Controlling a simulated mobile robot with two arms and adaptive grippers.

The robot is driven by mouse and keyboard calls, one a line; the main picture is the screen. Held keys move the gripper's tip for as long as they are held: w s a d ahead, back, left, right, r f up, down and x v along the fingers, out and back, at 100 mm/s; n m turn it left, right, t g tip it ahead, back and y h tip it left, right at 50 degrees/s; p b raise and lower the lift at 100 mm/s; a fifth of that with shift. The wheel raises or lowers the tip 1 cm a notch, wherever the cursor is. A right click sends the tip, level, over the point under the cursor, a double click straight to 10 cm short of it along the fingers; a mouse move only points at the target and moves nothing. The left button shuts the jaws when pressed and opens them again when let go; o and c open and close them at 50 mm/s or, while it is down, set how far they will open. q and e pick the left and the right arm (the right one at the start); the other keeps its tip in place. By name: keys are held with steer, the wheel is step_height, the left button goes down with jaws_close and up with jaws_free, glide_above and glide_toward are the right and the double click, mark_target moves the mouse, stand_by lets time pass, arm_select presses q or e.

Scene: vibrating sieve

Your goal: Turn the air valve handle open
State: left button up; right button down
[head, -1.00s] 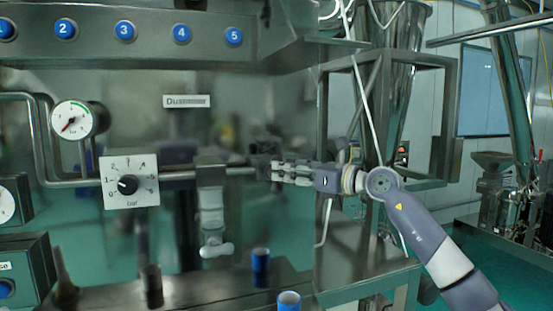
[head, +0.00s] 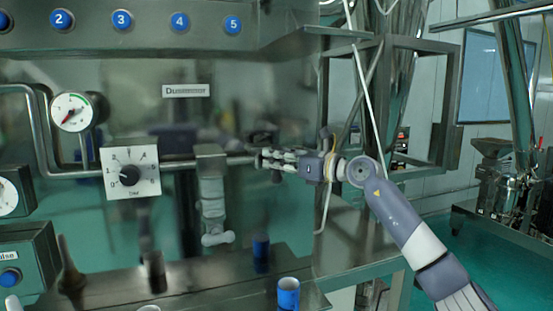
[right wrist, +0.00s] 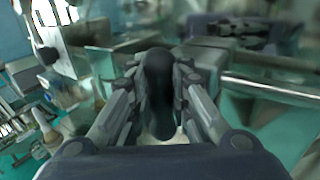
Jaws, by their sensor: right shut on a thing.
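The air valve handle (right wrist: 158,78) is a dark, rounded lever seen in the right wrist view. It stands between the two fingers of my right gripper (right wrist: 158,92), which is shut on it. In the head view the right gripper (head: 263,160) reaches in from the right to the end of the horizontal pipe (head: 240,160), just right of a metal valve block. The fingers and the pipe end hide much of the handle there, so I cannot tell its angle. My left gripper is not in view.
A dial box (head: 130,172) and a pressure gauge (head: 72,112) are left on the pipe. A grey tap (head: 214,205) hangs below the block. Blue cups (head: 288,292) stand on the ledge. A metal frame (head: 322,130) stands close to my right arm.

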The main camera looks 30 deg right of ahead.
steer(key=shift+d+f+m+t+b, duration=0.15)
steer(key=shift+m+t+b, duration=0.15)
steer(key=shift+m+b, duration=0.3)
steer(key=shift+d+f+m+t+b, duration=0.1)
steer(key=shift+m+t+b, duration=0.2)
steer(key=shift+m+b, duration=0.3)
steer(key=shift+m+t+b, duration=0.45)
steer(key=shift+m+t, duration=0.15)
steer(key=shift+m, duration=0.2)
steer(key=shift+d+m, duration=0.1)
steer(key=shift+m, duration=0.4)
steer(key=shift+s+d+r+m+t+h+p, duration=0.1)
steer(key=shift+m+t+h+p, duration=0.25)
steer(key=shift+m+t, duration=0.55)
steer(key=shift+s+d+f+m+t+h+p, duration=0.2)
steer(key=shift+m+t+h+p, duration=0.35)
steer(key=shift+m+h, duration=1.85)
steer(key=shift+w+d+f+m+t+h+p, duration=0.15)
steer(key=shift+f+m+t+h+p, duration=0.3)
steer(key=shift+m+h, duration=2)
steer(key=shift+s+d+f+m+t+h+p, duration=0.15)
steer(key=shift+m+t+h+p, duration=0.45)
steer(key=shift+m, duration=3.45)
steer(key=shift+w+h, duration=0.1)
steer(key=shift+h, duration=0.2)
